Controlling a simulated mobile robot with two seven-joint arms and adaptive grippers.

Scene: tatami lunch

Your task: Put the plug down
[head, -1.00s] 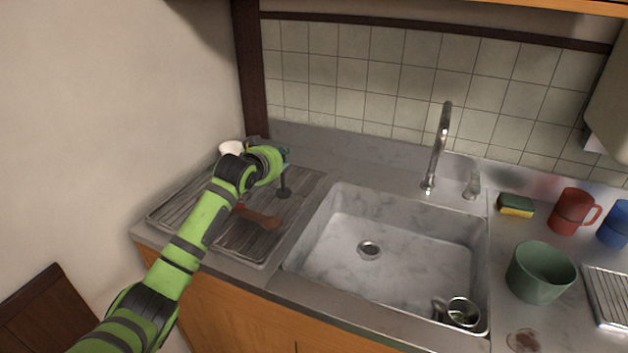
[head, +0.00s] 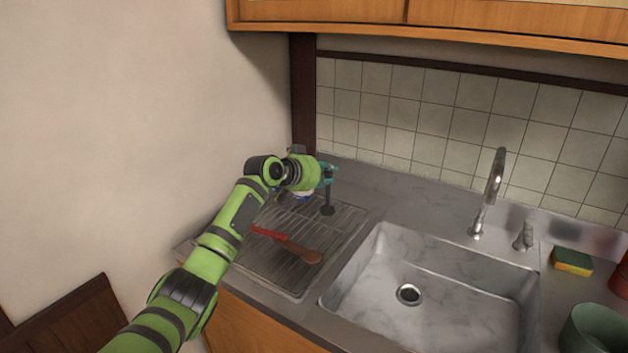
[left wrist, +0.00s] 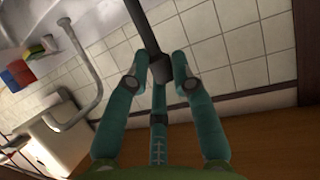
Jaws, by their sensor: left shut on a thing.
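My left gripper (head: 329,176) is shut on the plug (head: 327,209), a dark stem with a round black disc at its lower end. The plug hangs upright, disc down, over the back right part of the ribbed drainboard (head: 342,238). I cannot tell whether the disc touches the drainboard. In the left wrist view the two teal fingers (left wrist: 161,76) close on the dark stem (left wrist: 147,28); the disc is out of that view. My right gripper is not in view.
A wooden spoon with a red handle (head: 298,250) lies on the drainboard, in front of the plug. A white and blue item is mostly hidden behind my gripper. The sink (head: 385,290) with its tap (head: 491,195) is to the right. A sponge (head: 572,262) and green container (head: 597,330) stand farther right.

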